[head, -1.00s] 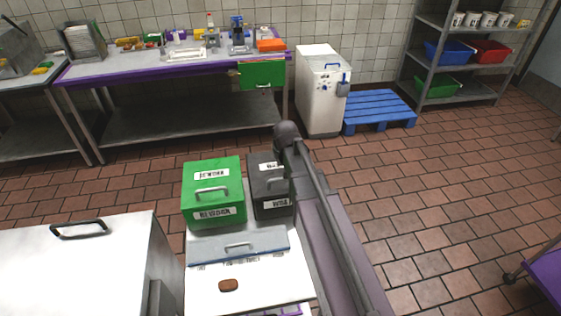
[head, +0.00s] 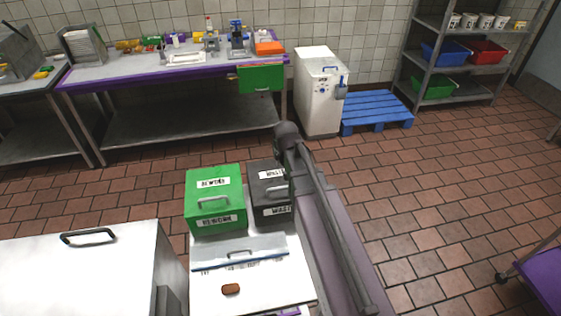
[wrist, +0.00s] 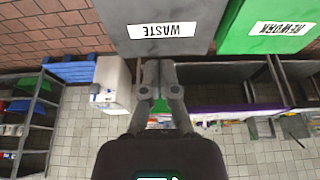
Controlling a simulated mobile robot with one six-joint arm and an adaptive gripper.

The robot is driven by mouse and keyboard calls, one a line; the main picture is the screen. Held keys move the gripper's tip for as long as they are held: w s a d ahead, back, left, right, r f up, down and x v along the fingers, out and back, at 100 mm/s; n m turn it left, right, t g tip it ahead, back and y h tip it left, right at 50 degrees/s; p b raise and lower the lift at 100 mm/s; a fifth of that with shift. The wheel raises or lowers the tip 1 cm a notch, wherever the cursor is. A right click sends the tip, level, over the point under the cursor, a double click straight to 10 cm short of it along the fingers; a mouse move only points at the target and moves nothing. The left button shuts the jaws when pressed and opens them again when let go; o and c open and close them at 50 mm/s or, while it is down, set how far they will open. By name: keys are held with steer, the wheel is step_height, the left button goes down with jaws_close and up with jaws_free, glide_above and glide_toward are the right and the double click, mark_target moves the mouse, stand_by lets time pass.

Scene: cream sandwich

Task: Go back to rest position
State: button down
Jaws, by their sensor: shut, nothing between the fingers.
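My gripper (wrist: 158,72) shows in the wrist view with its two fingers close together and nothing held between them. That view is upside down. In the head view my grey arm rises from the lower right past the dark WASTE bin, and my gripper cannot be made out there. The green REWORK bin (head: 216,199) and the dark WASTE bin (head: 267,182) stand side by side. In the wrist view the WASTE bin (wrist: 206,36) and the REWORK bin (wrist: 250,44) are at the top, beyond the fingertips.
A brown oval item (head: 231,289) lies on the white surface (head: 265,290) before the bins. A white lidded unit (head: 80,270) stands at left. A purple-edged workbench (head: 120,80), a white cabinet (head: 318,100) and a blue pallet (head: 375,108) are farther back.

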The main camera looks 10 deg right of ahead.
stand_by(0.6)
steer(key=s+f+g+b, duration=0.2)
steer(key=s+f, duration=0.1)
steer(key=s, duration=0.5)
steer(key=s+d+f+g+b, duration=0.1)
steer(key=s+f+g+b, duration=0.1)
steer(key=s, duration=0.6)
steer(key=shift+d+f+b, duration=0.15)
steer(key=shift+f+b, duration=0.65)
steer(key=shift+f, duration=0.05)
